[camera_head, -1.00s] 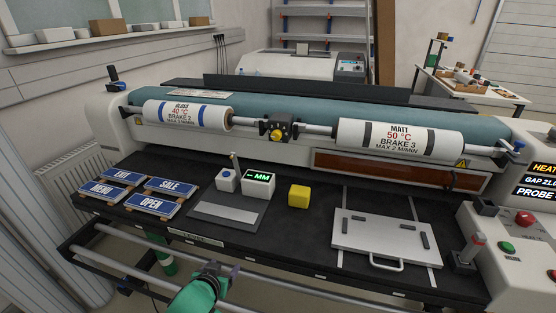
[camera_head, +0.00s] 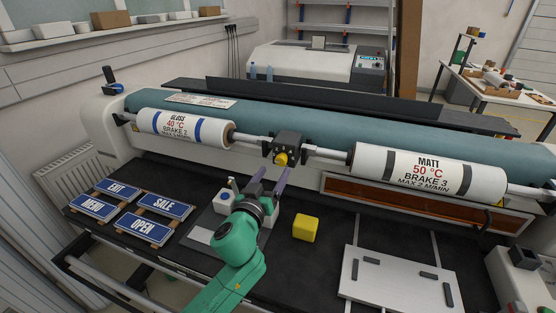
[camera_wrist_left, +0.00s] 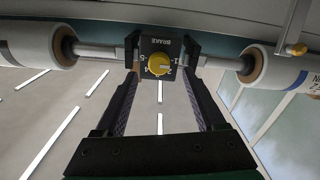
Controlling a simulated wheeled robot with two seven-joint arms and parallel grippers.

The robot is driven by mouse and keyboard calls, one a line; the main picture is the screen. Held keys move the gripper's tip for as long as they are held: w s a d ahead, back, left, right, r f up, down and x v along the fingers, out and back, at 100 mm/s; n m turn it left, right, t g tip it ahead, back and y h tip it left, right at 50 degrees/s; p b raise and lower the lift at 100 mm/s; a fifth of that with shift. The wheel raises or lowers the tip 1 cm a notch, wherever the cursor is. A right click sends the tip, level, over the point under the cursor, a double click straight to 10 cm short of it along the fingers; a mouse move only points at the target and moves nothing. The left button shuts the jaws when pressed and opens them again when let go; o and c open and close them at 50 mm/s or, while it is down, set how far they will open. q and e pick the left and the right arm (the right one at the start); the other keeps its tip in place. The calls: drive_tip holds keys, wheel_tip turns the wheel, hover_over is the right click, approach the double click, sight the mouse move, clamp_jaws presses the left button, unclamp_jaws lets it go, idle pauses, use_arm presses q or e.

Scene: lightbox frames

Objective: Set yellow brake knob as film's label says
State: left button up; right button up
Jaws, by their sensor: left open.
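The yellow brake knob (camera_head: 281,158) sits on a dark block between the two film rolls. In the left wrist view the knob (camera_wrist_left: 159,64) is on a dial face marked BRAKE, seen upside down; its setting is too small to read surely. The gloss film roll (camera_head: 186,128) at left reads 40 °C, BRAKE 2. The matt film roll (camera_head: 428,172) at right reads 50 °C, BRAKE 3. My left gripper (camera_head: 271,175) is open and empty, its fingers pointing at the knob. In the wrist view its fingertips flank the brake block; contact cannot be told. My right gripper is out of view.
A yellow cube (camera_head: 306,228) and a white plate with dark grips (camera_head: 400,285) lie on the black bed right of my arm. Blue signs (camera_head: 143,225) lie at left. The teal roller (camera_head: 330,125) runs behind the film rolls.

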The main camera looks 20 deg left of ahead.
sight(280, 163)
use_arm(q)
drive_tip(key=w, duration=0.4)
drive_tip(key=shift+w+d, duration=0.15)
drive_tip(key=shift+d, duration=0.05)
clamp_jaws()
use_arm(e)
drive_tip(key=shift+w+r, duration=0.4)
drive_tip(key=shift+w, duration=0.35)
